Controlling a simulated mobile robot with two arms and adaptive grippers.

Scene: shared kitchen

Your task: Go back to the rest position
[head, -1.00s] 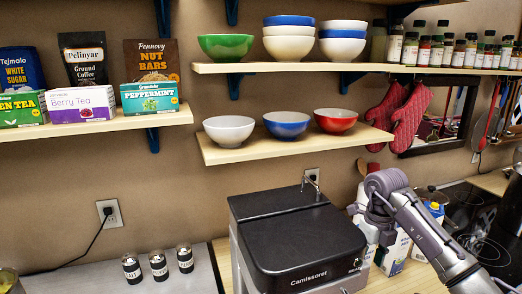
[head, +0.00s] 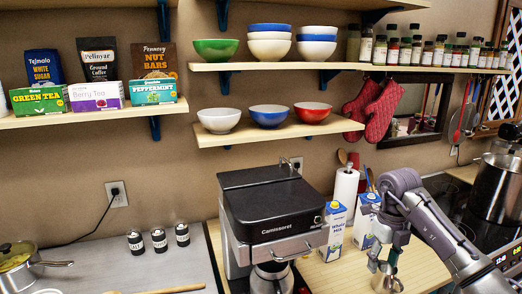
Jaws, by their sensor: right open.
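My right gripper (head: 384,262) points down over the wooden counter, in front of the milk cartons and right of the coffee machine. It is open. A small shiny metal item (head: 387,284) shows just below its fingers; I cannot tell whether they touch. My right arm comes in from the lower right. My left gripper is not in the head view.
The Camissoret coffee machine (head: 270,208) stands left of my gripper. Two milk cartons (head: 335,232) and a paper towel roll (head: 345,200) stand behind it. Shelves with bowls (head: 269,116) hang above. A large pot (head: 498,185) is at the right.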

